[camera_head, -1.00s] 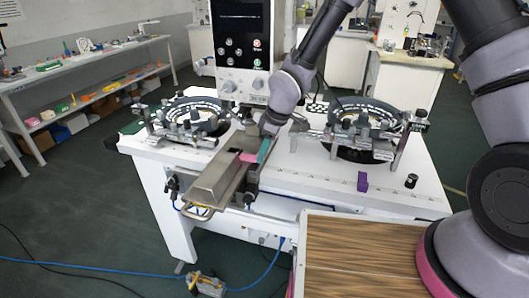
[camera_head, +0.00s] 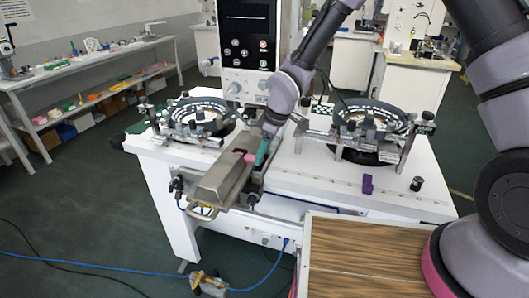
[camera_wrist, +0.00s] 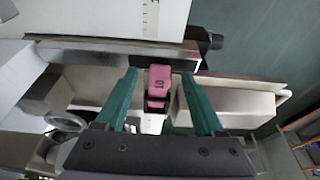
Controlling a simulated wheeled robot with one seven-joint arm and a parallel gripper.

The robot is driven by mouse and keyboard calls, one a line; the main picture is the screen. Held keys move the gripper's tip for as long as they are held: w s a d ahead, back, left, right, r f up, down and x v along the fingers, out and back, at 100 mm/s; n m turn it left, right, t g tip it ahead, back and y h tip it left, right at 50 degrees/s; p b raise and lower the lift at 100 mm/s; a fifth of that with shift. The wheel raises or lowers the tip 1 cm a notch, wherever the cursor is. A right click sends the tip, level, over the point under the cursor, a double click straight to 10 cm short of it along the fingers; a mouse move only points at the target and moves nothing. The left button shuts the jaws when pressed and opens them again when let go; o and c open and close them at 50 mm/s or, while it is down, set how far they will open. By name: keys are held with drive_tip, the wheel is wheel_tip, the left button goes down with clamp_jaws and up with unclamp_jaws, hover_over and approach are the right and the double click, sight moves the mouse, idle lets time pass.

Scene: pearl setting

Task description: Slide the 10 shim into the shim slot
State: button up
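A pink piece (camera_wrist: 159,80) with a small dark marking I cannot read sits in a narrow gap of the metal fixture. I take it for the shim and the gap for the slot; how deep it sits is hidden. The pink piece also shows in the head view (camera_head: 250,157), beside the steel housing. My gripper (camera_wrist: 160,74) has its two teal fingers apart, one on each side of the pink piece, with a visible space on both sides. In the head view my gripper (camera_head: 262,152) is low over the fixture and partly hides it.
The long steel housing (camera_head: 222,178) lies left of the gripper. A purple block (camera_head: 367,184) and a black knob (camera_head: 416,184) stand on the white table (camera_head: 320,180). Round feeders stand left (camera_head: 200,116) and right (camera_head: 370,122). A control panel (camera_head: 249,50) rises behind.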

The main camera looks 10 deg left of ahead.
drive_tip(key=v, duration=1.1)
drive_tip(key=w+d+r+m+t+h, duration=0.3)
drive_tip(key=d+r+m, duration=0.6)
drive_tip(key=d+r, duration=0.9)
drive_tip(key=s+d+r+m+t, duration=0.2)
drive_tip(key=s+d+r+m, duration=0.2)
drive_tip(key=s+d, duration=0.3)
drive_tip(key=s+d+r+m+t+y, duration=0.1)
drive_tip(key=s+d+r+m, duration=0.4)
drive_tip(key=d, duration=0.5)
drive_tip(key=s+m, duration=0.2)
drive_tip(key=shift+d+m+t+y, duration=0.2)
drive_tip(key=shift+m+t+y, duration=0.1)
drive_tip(key=shift+t, duration=0.1)
